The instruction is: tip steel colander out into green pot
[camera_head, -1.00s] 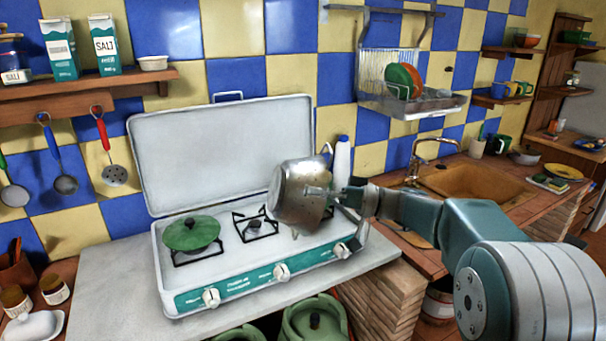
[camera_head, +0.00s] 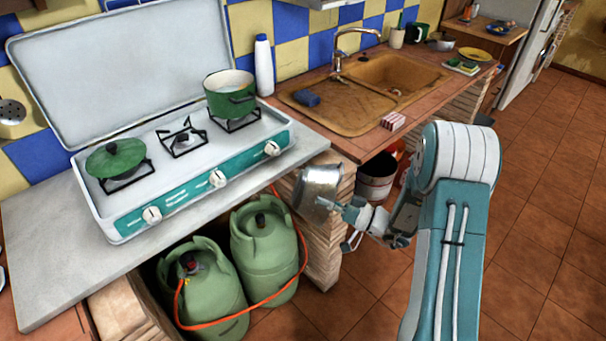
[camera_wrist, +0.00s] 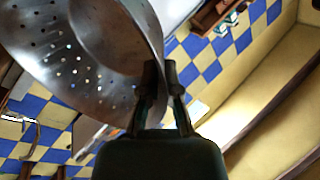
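My gripper (camera_head: 348,208) is shut on the steel colander (camera_head: 318,192) near its rim. It holds the colander in the air, low in front of the counter and to the right of the stove. In the wrist view the perforated colander (camera_wrist: 60,60) fills the upper left, and the fingers (camera_wrist: 161,80) are at its edge. The colander looks tilted; I cannot tell whether anything is inside. The green pot (camera_head: 231,98) stands upright and uncovered on the stove's right burner, with a pale interior. The gripper is well apart from it, below and to its right.
The white stove (camera_head: 100,200) has its lid raised behind. A green lid (camera_head: 115,158) is on the left burner. A white bottle (camera_head: 263,68) stands right behind the pot. Green gas cylinders (camera_head: 264,250) stand under the counter. The floor (camera_head: 545,200) at right is clear.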

